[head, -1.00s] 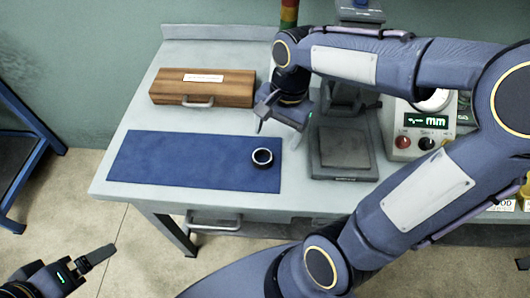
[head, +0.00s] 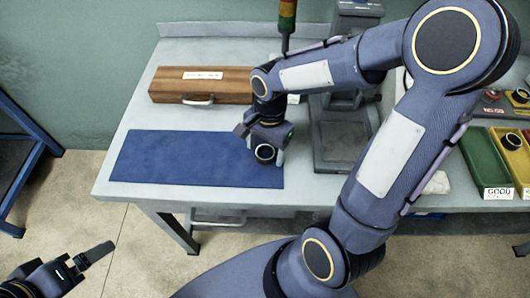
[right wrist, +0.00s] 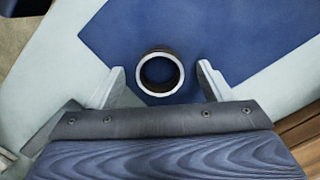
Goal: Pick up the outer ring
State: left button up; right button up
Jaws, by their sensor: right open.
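The outer ring (head: 265,153) is a dark ring with a pale rim at the right end of the blue mat (head: 180,160). In the right wrist view the ring (right wrist: 160,91) lies on the blue mat (right wrist: 215,40) between the two fingertips. My right gripper (head: 262,150) is open above the ring, with gaps on both sides of it; the right wrist view shows its open fingers (right wrist: 161,82). My left gripper (head: 95,254) is at the lower left, away from the table; its finger opening is not clear.
A wooden case (head: 195,84) stands behind the mat. A grey stand (head: 340,145) is right of the mat. The mat's left part is clear.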

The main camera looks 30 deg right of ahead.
jog(key=c, duration=1.1)
jog(key=shift+r, duration=0.1)
jog(key=shift+c, duration=0.2)
